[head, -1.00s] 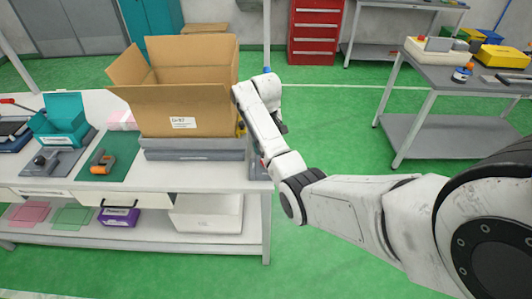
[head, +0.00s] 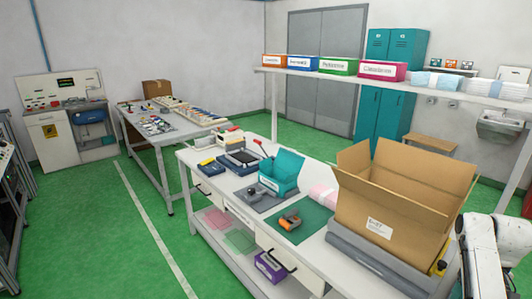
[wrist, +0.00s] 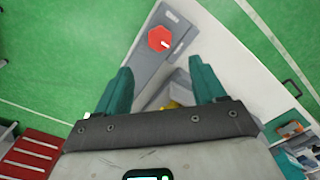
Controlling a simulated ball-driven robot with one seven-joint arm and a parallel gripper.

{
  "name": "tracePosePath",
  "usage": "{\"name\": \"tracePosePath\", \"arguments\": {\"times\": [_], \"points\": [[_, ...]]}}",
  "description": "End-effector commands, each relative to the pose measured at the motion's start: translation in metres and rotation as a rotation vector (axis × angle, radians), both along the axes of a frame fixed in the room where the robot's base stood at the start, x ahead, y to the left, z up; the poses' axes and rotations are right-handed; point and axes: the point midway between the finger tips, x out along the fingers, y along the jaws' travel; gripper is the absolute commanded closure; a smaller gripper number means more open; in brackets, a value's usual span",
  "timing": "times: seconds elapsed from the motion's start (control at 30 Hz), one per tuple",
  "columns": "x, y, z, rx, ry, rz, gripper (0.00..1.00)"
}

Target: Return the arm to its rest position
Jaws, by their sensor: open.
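My arm (head: 485,255) shows at the right edge of the head view, beside the open cardboard box (head: 405,195); its gripper end is not clearly seen there. In the wrist view my gripper (wrist: 163,80) points down with its two teal fingers spread apart and nothing between them. Below it are a grey base with a red hexagonal knob (wrist: 159,38) and part of the white table (wrist: 240,70).
The workbench (head: 225,185) holds a teal bin (head: 283,175), an orange-and-grey tool (head: 289,221) on a green mat, and the box on a grey slab (head: 365,265). A shelf (head: 340,76) with labelled bins stands behind. Green floor is free at the left.

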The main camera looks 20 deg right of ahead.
Motion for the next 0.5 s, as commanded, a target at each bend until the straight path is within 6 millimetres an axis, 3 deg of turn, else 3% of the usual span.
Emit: {"name": "tracePosePath", "arguments": {"times": [0.17, 0.27, 0.5], "points": [[0.006, 0.053, -0.037, 0.001, -0.003, 0.044, 0.31], [0.004, 0.101, -0.065, -0.004, -0.01, 0.081, 0.31], [-0.03, 0.212, -0.113, -0.015, -0.032, 0.167, 0.31]]}}
